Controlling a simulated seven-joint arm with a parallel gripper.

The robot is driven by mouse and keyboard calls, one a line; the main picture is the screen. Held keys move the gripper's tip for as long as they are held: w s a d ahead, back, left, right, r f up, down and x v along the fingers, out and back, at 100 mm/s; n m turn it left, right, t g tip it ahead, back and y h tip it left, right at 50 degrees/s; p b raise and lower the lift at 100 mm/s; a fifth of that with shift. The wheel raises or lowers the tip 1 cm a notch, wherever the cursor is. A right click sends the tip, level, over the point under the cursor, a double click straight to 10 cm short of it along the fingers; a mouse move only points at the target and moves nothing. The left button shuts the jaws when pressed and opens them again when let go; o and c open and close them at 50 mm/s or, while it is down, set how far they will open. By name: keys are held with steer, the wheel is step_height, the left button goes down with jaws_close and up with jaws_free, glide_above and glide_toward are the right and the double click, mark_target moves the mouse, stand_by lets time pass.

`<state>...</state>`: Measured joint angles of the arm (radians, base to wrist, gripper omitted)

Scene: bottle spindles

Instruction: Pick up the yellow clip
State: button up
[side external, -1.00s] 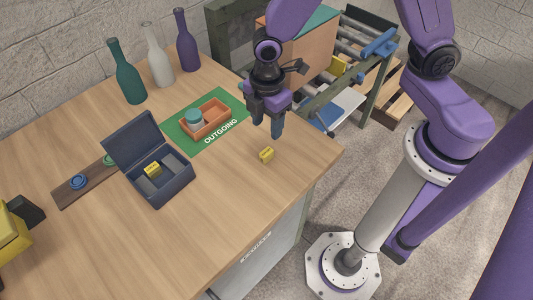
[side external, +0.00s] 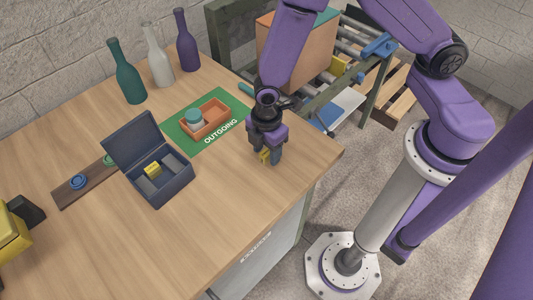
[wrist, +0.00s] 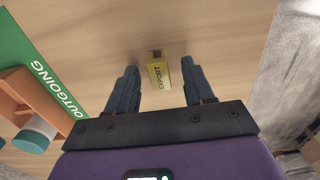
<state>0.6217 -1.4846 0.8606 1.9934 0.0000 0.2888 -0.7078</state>
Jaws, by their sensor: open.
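A small yellow clip (wrist: 158,74) with the printed word EXPORT lies on the wooden table near its right edge. In the wrist view it shows between the two fingers of my gripper (wrist: 160,66), with a gap on each side. In the side view my gripper (side external: 269,157) points down over it and partly hides the clip (side external: 263,155). My gripper is open and holds nothing. How far the fingertips are above the table is hard to tell. A second yellow piece (side external: 153,169) sits in an open dark box (side external: 163,197).
A green OUTGOING mat (side external: 226,132) with an orange tray (side external: 217,107) holding a teal round piece (side external: 194,117) lies behind and left of my gripper. Three bottles (side external: 158,60) stand at the back. The table in front is clear, and its right edge is close.

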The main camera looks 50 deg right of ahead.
steer(key=shift+f, duration=0.35)
jaws_close()
